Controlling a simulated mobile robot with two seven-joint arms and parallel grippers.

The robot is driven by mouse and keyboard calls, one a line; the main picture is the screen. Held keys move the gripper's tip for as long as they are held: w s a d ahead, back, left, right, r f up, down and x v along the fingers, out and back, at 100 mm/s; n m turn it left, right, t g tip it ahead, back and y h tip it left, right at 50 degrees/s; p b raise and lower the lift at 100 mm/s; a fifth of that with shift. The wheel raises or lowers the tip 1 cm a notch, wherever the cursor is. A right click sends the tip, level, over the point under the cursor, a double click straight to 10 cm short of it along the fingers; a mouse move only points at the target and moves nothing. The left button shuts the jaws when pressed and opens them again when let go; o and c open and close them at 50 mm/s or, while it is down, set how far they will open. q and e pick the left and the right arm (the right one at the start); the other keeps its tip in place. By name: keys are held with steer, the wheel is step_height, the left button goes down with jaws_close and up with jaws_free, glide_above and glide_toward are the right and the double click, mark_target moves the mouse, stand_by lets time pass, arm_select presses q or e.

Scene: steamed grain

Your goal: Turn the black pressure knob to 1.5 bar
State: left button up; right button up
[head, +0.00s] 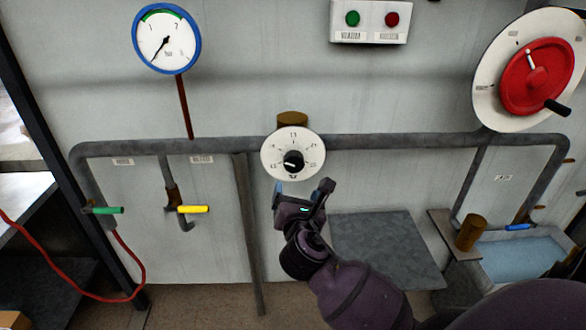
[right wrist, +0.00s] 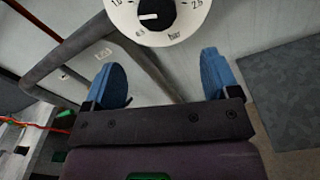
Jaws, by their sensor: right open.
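The black pressure knob (head: 293,161) sits in the middle of a white round dial (head: 270,155) on the grey pipe. Its white mark points to the left in the head view. In the right wrist view the knob (right wrist: 158,12) is at the top edge, partly cut off, on the dial (right wrist: 190,32) with "1.0", "2.5" and "bar" readable. My right gripper (head: 303,188) is just below the dial, apart from the knob. Its blue fingers (right wrist: 162,85) are spread and empty. My left gripper is not in view.
A blue-rimmed gauge (head: 166,38) hangs at upper left. A red wheel (head: 537,77) with a black handle is at upper right. Green (head: 107,210) and yellow (head: 193,209) valve handles are at left. A water basin (head: 520,255) stands at lower right.

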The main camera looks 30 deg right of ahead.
mark_target(294, 165)
steer(key=shift+n, duration=0.4)
steer(key=x, duration=0.3)
steer(key=r+x, duration=0.1)
steer(key=x, duration=0.7)
steer(key=shift+d+r+b, duration=0.15)
steer(key=shift+b, duration=0.2)
steer(key=shift+c, duration=0.4)
steer(key=c, duration=0.8)
steer(key=shift+c, duration=0.2)
steer(key=shift+h, duration=0.4)
